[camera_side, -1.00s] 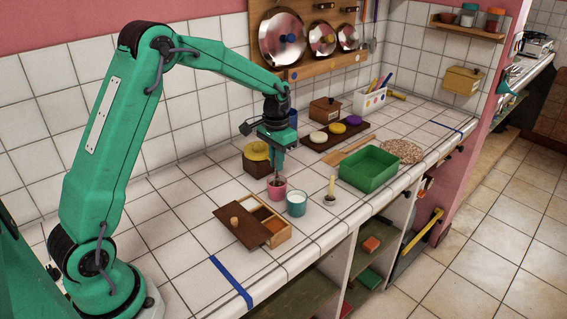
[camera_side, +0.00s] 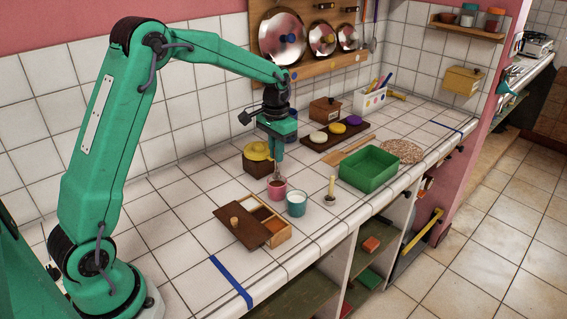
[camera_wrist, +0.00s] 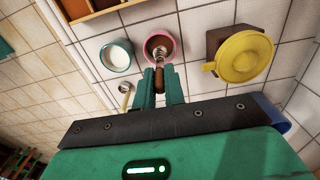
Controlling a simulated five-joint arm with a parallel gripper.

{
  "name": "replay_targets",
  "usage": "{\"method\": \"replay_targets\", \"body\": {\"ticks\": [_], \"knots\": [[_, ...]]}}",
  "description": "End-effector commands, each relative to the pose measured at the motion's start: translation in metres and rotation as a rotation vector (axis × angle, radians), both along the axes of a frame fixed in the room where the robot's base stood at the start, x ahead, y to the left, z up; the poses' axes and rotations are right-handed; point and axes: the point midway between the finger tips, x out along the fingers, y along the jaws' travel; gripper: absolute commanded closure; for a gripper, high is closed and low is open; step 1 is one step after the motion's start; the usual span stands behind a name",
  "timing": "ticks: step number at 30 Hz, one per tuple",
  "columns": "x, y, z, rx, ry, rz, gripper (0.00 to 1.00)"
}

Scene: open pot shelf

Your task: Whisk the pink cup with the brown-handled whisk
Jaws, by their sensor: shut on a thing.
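The pink cup (camera_side: 277,190) stands upright on the white tiled counter, left of a teal cup. My gripper (camera_side: 277,159) is above it, jaws pointing down, shut on the brown-handled whisk (camera_side: 276,177). In the wrist view, the brown handle lies between my fingertips (camera_wrist: 160,76). The whisk's wire end lies over the mouth of the pink cup (camera_wrist: 173,47), which has brown contents. How deep the wires reach is hard to tell.
The teal cup (camera_side: 296,205) with white contents stands close on the right. A yellow-lidded brown pot (camera_side: 257,158) stands behind, a wooden box (camera_side: 262,222) in front, a green tray (camera_side: 369,168) to the right.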

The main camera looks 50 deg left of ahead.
Motion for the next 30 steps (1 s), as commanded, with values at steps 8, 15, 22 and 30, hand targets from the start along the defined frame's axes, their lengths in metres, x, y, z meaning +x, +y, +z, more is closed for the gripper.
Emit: {"method": "replay_targets", "body": {"ticks": [8, 15, 22, 30], "knots": [[0.0, 0.0, 0.0, 0.0, 0.0, 0.0, 1.0], [0.0, 0.0, 0.001, 0.0, 0.0, 0.0, 1.0], [0.0, 0.0, 0.011, 0.0, 0.0, 0.0, 1.0], [0.0, 0.0, 0.026, 0.0, -0.002, 0.0, 1.0]]}}
